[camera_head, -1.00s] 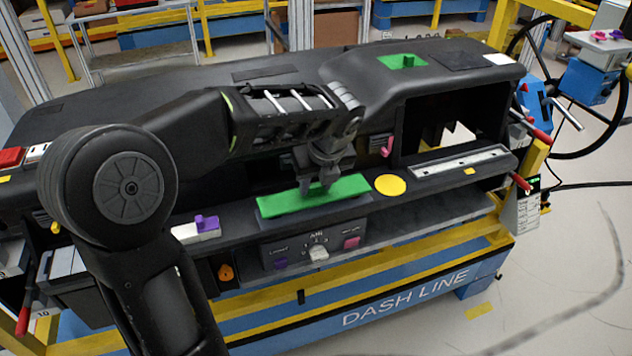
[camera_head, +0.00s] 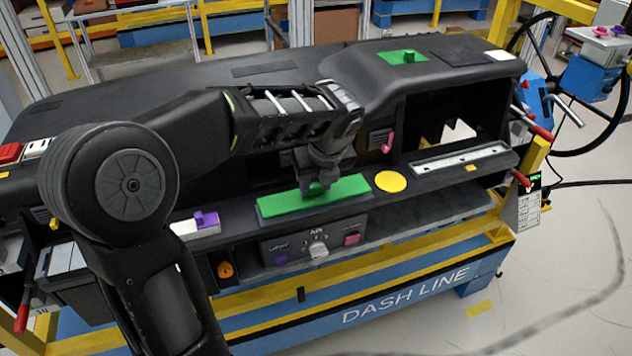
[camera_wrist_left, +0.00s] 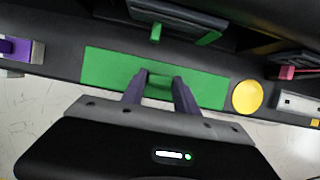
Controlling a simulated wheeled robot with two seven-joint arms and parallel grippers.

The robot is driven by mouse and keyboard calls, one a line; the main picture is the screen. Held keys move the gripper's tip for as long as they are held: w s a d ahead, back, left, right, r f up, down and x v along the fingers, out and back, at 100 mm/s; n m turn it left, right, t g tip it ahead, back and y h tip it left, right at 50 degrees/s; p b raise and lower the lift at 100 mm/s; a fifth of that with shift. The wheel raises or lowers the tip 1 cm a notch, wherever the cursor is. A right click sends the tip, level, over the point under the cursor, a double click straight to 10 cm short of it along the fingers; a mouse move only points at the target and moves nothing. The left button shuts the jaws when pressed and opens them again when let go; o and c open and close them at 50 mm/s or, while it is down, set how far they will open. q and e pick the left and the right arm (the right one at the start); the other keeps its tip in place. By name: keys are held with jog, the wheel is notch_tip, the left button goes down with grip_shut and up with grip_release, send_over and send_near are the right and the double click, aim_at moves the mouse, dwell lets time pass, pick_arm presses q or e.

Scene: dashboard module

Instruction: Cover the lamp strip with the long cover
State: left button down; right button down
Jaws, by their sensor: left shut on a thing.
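A long flat green plate, which looks like the long cover (camera_head: 275,206), lies along the front ledge of the dashboard. In the left wrist view the long cover (camera_wrist_left: 107,72) has a small green grip in its middle. My left gripper (camera_head: 318,190) is above the plate; in the wrist view its fingers (camera_wrist_left: 160,82) are shut on that grip. The plate looks flat on the ledge; I cannot tell what is under it. A pale strip with small dark marks, perhaps the lamp strip (camera_head: 460,161), lies uncovered farther right on the ledge. My right gripper is not in view.
A yellow disc (camera_head: 390,181) sits just right of the plate. A white block with a purple knob (camera_head: 205,218) is to its left. A knob panel (camera_head: 316,242) is below the ledge. The dashboard overhang (camera_head: 180,88) rises behind.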

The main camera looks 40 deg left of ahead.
pick_arm(q)
jog(key=shift+f, duration=0.1)
jog(key=c, duration=0.9)
grip_release()
jog(key=shift+o, duration=0.2)
jog(key=v, duration=0.8)
jog(key=shift+b, duration=0.35)
jog(key=shift+w+f, duration=0.1)
